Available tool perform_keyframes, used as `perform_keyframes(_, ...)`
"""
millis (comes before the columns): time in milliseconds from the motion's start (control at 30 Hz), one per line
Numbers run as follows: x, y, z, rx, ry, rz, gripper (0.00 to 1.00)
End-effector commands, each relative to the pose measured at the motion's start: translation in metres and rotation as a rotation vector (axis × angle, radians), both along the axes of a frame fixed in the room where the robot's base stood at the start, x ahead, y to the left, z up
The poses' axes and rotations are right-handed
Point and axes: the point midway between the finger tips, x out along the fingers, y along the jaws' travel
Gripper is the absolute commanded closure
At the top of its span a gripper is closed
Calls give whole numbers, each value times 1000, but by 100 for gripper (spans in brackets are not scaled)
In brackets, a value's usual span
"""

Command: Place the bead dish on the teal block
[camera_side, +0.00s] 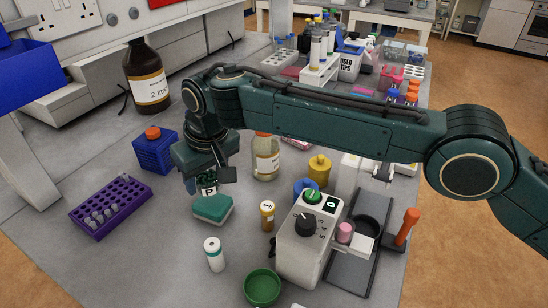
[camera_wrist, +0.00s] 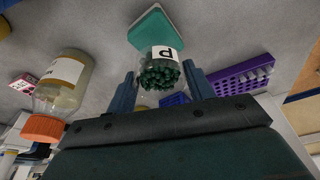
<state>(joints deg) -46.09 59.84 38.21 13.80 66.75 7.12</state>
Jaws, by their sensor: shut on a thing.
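The bead dish is a small clear container of dark green beads with a white label marked P. It shows in the side view (camera_side: 208,179) and in the wrist view (camera_wrist: 160,72). My gripper (camera_side: 207,177) is shut on it, with one finger on each side in the wrist view (camera_wrist: 161,86). The teal block (camera_side: 212,209) lies on the bench just in front of the dish in the side view. In the wrist view the block (camera_wrist: 155,27) appears just beyond the dish, partly covered by it. I cannot tell whether dish and block touch.
An orange-capped bottle (camera_side: 266,160) stands behind right.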

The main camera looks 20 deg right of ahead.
Motion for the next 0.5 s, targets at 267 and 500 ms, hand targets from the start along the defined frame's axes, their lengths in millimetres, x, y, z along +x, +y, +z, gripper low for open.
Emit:
perform_keyframes(267,-1,-1,-9,-1,2,0,71)
perform_keyframes(500,0,0,-33,-1,2,0,71)
